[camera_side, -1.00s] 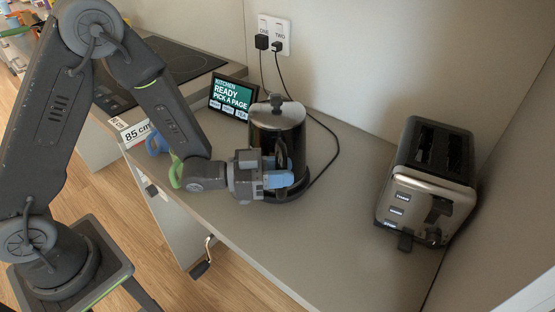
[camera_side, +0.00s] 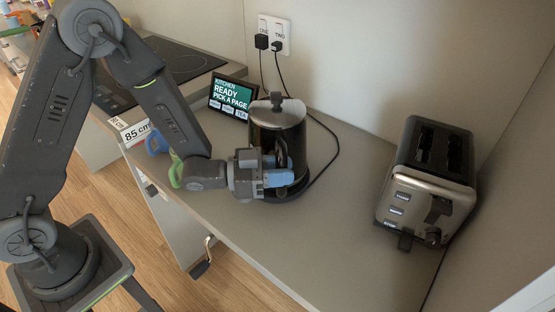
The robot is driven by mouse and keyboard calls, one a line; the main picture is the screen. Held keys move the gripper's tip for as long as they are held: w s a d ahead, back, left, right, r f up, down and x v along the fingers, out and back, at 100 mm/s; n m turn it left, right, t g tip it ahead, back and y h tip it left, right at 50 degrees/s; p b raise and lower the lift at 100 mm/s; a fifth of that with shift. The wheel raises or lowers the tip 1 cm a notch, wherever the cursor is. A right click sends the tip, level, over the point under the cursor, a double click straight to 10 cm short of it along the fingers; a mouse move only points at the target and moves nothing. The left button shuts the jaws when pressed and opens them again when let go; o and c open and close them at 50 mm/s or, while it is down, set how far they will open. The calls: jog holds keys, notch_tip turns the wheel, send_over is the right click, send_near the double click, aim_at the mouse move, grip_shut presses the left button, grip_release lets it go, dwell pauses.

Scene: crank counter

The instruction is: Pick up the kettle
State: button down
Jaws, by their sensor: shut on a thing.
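The kettle (camera_side: 277,118) is black with a shiny metal top and a knob on its lid. It stands upright at its base on the grey counter, near the back wall; whether it is slightly raised I cannot tell. My gripper (camera_side: 277,174) is at the kettle's front side, with its blue-tipped fingers shut on it, seemingly at the handle.
A toaster (camera_side: 430,185) stands at the right. A tablet screen (camera_side: 231,96) is behind the kettle to the left. Cords run from the wall outlet (camera_side: 273,35). The counter (camera_side: 335,235) is clear between kettle and toaster. A crank (camera_side: 203,262) hangs at the front edge.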

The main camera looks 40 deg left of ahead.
jog(key=shift+r, duration=0.3)
